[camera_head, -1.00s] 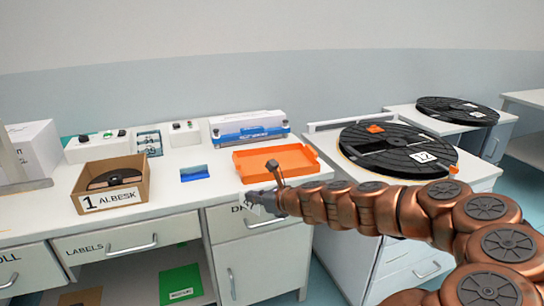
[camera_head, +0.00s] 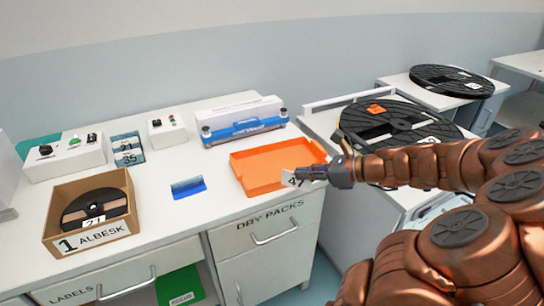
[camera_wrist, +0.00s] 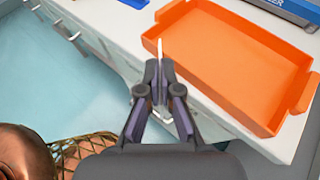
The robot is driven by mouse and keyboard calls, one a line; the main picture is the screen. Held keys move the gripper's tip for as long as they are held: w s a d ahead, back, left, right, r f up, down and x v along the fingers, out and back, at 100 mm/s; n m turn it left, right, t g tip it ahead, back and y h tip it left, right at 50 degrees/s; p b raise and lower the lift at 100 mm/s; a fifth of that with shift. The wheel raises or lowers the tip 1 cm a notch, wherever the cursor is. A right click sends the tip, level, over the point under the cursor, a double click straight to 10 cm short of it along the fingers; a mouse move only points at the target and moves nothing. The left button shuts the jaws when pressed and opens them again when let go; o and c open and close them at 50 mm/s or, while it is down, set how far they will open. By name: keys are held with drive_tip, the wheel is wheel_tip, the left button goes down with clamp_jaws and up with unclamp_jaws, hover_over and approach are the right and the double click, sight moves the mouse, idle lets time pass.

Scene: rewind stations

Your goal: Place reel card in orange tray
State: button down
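The orange tray (camera_head: 268,174) lies on the white bench, empty as far as I can see. My gripper (camera_head: 318,173) is at the tray's front right corner. It is shut on a small white reel card (camera_head: 292,180) marked with a number that looks like 47. The card hangs in front of the tray's near edge in the head view. In the wrist view the tray (camera_wrist: 225,70) is ahead and to the right. There the card (camera_wrist: 160,50) shows edge-on as a thin white strip between the fingertips (camera_wrist: 159,72), close to the tray's near corner.
A blue and white sealer (camera_head: 243,124) stands behind the tray. A blue pad (camera_head: 188,187) lies left of it. A cardboard box (camera_head: 92,215) holds a black reel. A large black reel (camera_head: 395,128) lies on the right unit, behind my arm.

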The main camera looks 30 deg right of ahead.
drive_tip(key=w+d, duration=0.1)
drive_tip(key=w, duration=0.4)
drive_tip(key=w+d+f+p, duration=0.1)
drive_tip(key=w+d, duration=0.1)
drive_tip(key=w, duration=0.3)
drive_tip(key=w+d+p, duration=0.1)
drive_tip(key=w, duration=0.4)
drive_tip(key=shift+w+d+f, duration=0.15)
drive_tip(key=shift+d, duration=0.05)
drive_tip(key=shift+f, duration=1.75)
drive_tip(key=c, duration=1.8)
unclamp_jaws()
drive_tip(key=shift+f, duration=0.1)
drive_tip(key=shift+c, duration=0.2)
drive_tip(key=o, duration=0.5)
